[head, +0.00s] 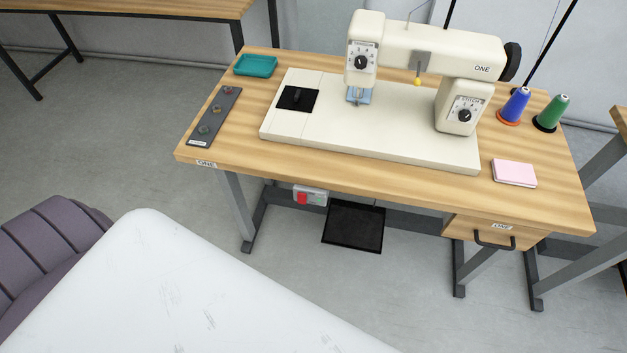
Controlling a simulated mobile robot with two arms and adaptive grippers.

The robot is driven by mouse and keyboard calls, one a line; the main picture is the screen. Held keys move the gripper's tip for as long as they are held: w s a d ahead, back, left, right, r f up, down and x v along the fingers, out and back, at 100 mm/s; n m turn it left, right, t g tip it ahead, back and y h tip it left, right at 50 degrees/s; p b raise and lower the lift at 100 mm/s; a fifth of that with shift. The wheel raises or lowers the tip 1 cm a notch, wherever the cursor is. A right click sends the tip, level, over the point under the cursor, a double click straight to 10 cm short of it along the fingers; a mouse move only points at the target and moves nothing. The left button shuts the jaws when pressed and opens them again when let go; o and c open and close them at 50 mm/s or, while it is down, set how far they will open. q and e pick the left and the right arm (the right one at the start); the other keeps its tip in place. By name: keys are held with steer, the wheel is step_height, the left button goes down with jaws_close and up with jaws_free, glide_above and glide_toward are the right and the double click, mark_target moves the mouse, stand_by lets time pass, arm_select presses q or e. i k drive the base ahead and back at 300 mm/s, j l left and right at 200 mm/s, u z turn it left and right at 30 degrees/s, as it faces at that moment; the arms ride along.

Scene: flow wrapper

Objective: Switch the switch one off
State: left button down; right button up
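A small switch box (310,195) hangs under the front edge of a wooden sewing table (225,130), left of centre. It has a red button on its left part and a pale part beside it; whether it is on or off cannot be told. A label reading ONE (206,163) is on the table's front edge, up and left of the box. The cream sewing machine (400,135) on the table also reads ONE. Neither of my grippers is in view.
A black pedal (354,226) lies below the table. A drawer (495,234) with a handle is at the right. On top are a teal tray (256,65), a grey strip with knobs (214,118), thread cones (515,105) and a pink pad (514,172). Floor in front is partly clear.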

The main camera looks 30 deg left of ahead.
mark_target(300, 197)
steer(key=u, duration=1)
steer(key=l+u, duration=0.15)
steer(key=k, duration=0.05)
